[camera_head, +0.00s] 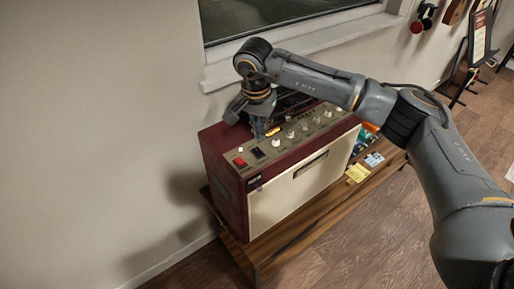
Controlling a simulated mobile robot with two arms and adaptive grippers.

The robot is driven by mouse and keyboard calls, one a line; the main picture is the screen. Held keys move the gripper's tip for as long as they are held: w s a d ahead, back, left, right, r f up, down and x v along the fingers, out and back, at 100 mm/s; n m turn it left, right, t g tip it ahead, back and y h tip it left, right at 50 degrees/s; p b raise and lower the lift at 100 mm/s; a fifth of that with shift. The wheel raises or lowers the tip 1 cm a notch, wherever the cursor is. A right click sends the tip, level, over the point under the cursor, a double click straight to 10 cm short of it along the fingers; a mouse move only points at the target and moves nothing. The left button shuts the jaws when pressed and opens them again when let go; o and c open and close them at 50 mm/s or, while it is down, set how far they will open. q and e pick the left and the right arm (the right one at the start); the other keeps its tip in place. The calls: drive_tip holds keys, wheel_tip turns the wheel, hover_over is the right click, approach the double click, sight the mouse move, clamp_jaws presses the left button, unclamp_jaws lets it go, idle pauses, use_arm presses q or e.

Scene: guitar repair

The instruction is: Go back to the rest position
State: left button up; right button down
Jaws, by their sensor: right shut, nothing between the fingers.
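My right arm comes in from the right and reaches over a dark red amplifier (225,157) with a cream front. My right gripper (260,136) points down, shut and empty, at the top control panel near its left end. It is close to a dark switch beside a red switch (240,162). I cannot tell whether the fingertips touch the panel. Several pale knobs (290,134) line the panel to the right of the gripper. The gripper and forearm hide part of the amplifier's top. My left gripper is not in view.
The amplifier stands on a low wooden bench (310,228) against a plain wall (100,120) under a window (260,15). Small yellow and blue items (358,172) lie on the bench to its right. A stand with a framed sign (480,38) is at the far right. The wooden floor in front is clear.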

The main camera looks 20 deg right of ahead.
drive_tip(key=shift+r, duration=0.5)
